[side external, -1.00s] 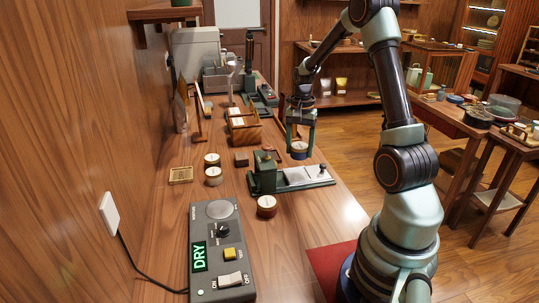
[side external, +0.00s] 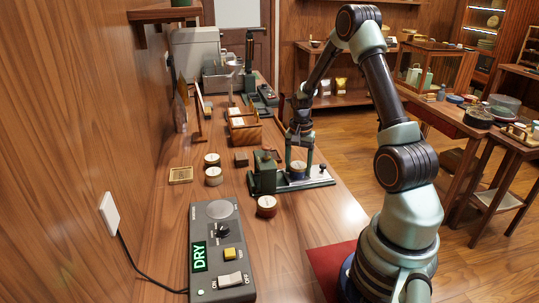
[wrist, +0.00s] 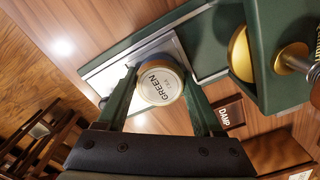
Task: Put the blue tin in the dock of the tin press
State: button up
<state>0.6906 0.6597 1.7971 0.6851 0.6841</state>
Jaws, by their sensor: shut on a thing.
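The blue tin (side external: 298,167) has a blue side and a pale lid. In the wrist view the lid of the tin (wrist: 158,84) reads "GREEN", with smaller print below. My gripper (side external: 298,171) is shut on it, with one finger on each side in the wrist view (wrist: 160,92). The tin press (side external: 264,174) is a dark green body with a base and pale metal plate (side external: 314,173). The tin is over this plate, beside the upright body; I cannot tell whether it touches. The press's brass disc (wrist: 240,53) shows to the right in the wrist view.
Another tin (side external: 267,206) stands just in front of the press. Two more tins (side external: 213,176) stand to the left, near a small wooden tray (side external: 180,175). A grey control box (side external: 222,250) reading "DRY" is nearer the camera. A wooden rack (side external: 244,129) stands behind.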

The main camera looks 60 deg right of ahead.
aim_at(298, 165)
jog(key=shift+f, duration=0.6)
jog(key=o, duration=1.5)
jog(key=shift+s, duration=0.1)
notch_tip(298, 165, up, 13)
jog(key=w+a+r+n+t, duration=0.2)
jog(key=a+r+n, duration=0.5)
jog(key=a, duration=0.5)
jog(key=s+a+r+n+t, duration=0.1)
jog(key=s+a+n, duration=0.1)
jog(key=a, duration=0.3)
jog(key=s+a+r+n+t, duration=0.1)
jog(key=s+a+n, duration=0.1)
jog(key=a+n, duration=0.2)
jog(key=s+a+r+n+t, duration=0.1)
jog(key=s+a+r+n, duration=0.1)
jog(key=a, duration=0.4)
jog(key=shift+s+a+n+t, duration=0.1)
jog(key=shift+n+t, duration=0.2)
jog(key=shift+n, duration=0.1)
jog(key=shift+r, duration=0.1)
